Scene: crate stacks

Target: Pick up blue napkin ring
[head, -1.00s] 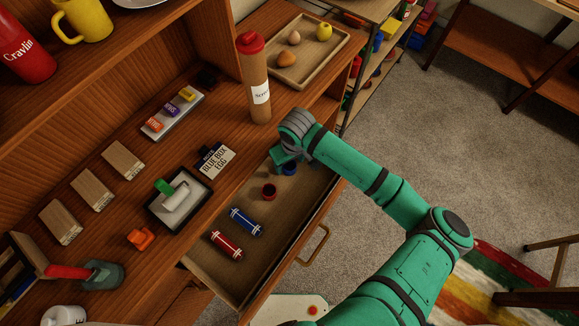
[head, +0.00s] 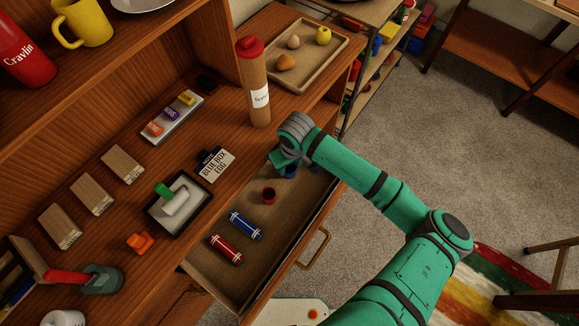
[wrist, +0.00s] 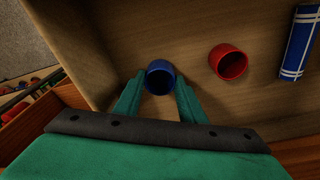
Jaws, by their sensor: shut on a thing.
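The blue napkin ring (wrist: 159,77) is between the two fingers of my gripper (wrist: 158,98) in the wrist view, and the fingers touch its sides. In the head view the ring (head: 290,173) is mostly hidden under my gripper (head: 283,162), at the far end of the open drawer. The ring's open end faces the wrist camera. I cannot tell whether it is clear of the drawer floor. A red napkin ring (head: 269,195) stands apart, just nearer; it also shows right of my gripper in the wrist view (wrist: 229,62).
The open drawer (head: 285,240) also holds a blue cracker-like roll (head: 245,225) and a red one (head: 226,249). On the desk above are a sign (head: 215,165), a black-rimmed tray (head: 180,228) and a tall red-capped bottle (head: 256,95). Drawer walls surround my gripper.

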